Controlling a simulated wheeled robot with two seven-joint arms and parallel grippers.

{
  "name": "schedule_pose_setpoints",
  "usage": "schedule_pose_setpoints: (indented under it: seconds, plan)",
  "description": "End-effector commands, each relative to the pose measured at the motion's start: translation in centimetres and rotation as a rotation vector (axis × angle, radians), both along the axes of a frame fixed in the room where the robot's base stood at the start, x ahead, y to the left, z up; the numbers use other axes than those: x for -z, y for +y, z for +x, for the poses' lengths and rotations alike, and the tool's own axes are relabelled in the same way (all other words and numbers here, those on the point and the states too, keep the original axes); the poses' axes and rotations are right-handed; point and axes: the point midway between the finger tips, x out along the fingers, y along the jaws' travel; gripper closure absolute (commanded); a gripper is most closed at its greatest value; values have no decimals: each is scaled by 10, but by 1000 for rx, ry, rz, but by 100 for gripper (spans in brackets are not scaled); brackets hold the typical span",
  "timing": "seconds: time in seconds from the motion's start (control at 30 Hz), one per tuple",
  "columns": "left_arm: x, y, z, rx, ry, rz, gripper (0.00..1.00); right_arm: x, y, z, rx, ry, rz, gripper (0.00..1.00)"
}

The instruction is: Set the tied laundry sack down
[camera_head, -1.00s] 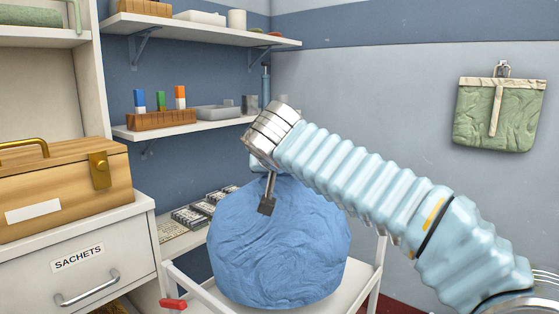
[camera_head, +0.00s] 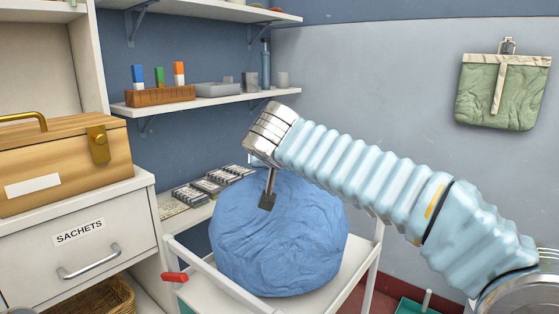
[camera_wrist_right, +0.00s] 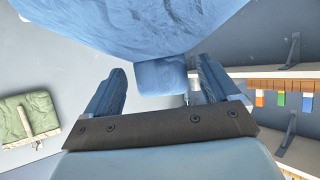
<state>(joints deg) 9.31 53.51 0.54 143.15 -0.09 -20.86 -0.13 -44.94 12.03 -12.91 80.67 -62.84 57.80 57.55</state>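The tied laundry sack (camera_head: 285,245) is a big, round, blue bundle. It appears to rest on the white trolley top (camera_head: 333,282), upright; its underside contact is hidden. My right gripper (camera_head: 268,200) points down at the top of the sack, with one dark finger showing in front of it. In the right wrist view the sack body (camera_wrist_right: 160,25) fills the top, and its tied neck (camera_wrist_right: 160,80) sits between the two fingers of the right gripper (camera_wrist_right: 162,74). The fingers stand apart, with a gap on each side of the neck. My left gripper is out of view.
A white drawer cabinet marked SACHETS (camera_head: 85,245) carries a wooden box (camera_head: 60,165). Wall shelves (camera_head: 200,101) stand behind. A green bag (camera_head: 503,92) hangs on the right wall.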

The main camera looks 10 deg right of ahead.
Motion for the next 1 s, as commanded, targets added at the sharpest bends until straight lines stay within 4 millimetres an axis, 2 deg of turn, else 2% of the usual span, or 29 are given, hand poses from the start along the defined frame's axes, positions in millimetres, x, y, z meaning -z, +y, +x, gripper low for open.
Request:
schedule_pose_setpoints:
  seconds: [0.27,0.37,0.7,0.83,1.0]
  plan:
    - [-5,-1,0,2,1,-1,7,-5,0,0,0,0,0,12]
    - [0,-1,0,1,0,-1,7,-9,4,-11,-3,-3,2,12]
    - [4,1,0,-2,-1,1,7,-45,21,-76,-2,-3,2,12]
    - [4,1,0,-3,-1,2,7,-55,25,-92,-2,-1,1,12]
    - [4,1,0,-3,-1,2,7,-60,27,-102,-1,0,0,12]
